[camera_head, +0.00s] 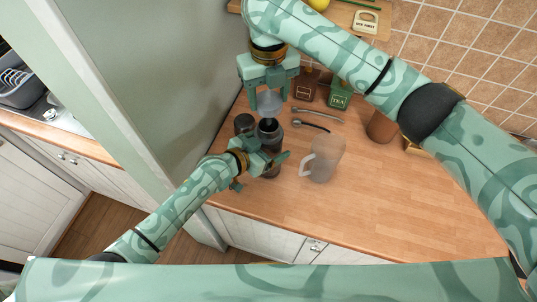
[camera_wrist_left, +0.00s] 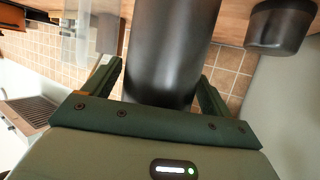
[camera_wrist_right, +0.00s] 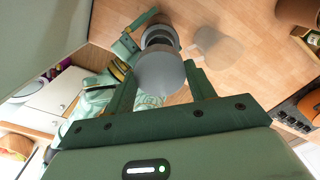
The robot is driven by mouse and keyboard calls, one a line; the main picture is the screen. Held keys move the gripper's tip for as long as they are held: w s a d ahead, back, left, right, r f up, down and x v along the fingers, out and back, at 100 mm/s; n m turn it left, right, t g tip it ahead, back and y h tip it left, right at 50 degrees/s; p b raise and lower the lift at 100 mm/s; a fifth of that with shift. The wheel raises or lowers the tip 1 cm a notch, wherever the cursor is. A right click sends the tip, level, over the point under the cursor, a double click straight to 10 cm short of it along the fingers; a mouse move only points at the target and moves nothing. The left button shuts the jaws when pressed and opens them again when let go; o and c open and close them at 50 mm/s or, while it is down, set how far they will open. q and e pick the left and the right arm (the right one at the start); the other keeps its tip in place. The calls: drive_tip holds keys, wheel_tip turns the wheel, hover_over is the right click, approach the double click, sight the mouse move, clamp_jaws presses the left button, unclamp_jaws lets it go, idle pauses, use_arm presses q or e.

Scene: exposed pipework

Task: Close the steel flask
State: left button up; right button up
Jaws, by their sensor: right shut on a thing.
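The dark steel flask (camera_head: 270,172) stands upright near the counter's left edge, with its round mouth open at the top. My left gripper (camera_head: 262,168) is around its body, one finger on each side; the flask (camera_wrist_left: 170,45) fills most of the space between them in the left wrist view. A separate dark cup-like piece (camera_head: 243,120), possibly the lid, stands just left of the flask.
A translucent jug (camera_head: 325,160) stands right of the flask. Spoon-like utensils (camera_head: 315,115) lie behind it. A brown canister (camera_head: 306,84) and a green tea canister (camera_head: 340,93) stand by the wall. The counter's front right is clear.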

use_arm(q)
drive_tip(key=c, duration=1.2)
drive_tip(key=shift+o, duration=0.2)
use_arm(e)
hover_over(269, 119)
drive_tip(key=s, duration=0.2)
drive_tip(key=shift+s+f, duration=0.1)
drive_tip(key=shift+f, duration=2.4)
drive_tip(key=shift+f, duration=0.85)
drive_tip(key=shift+f, duration=0.55)
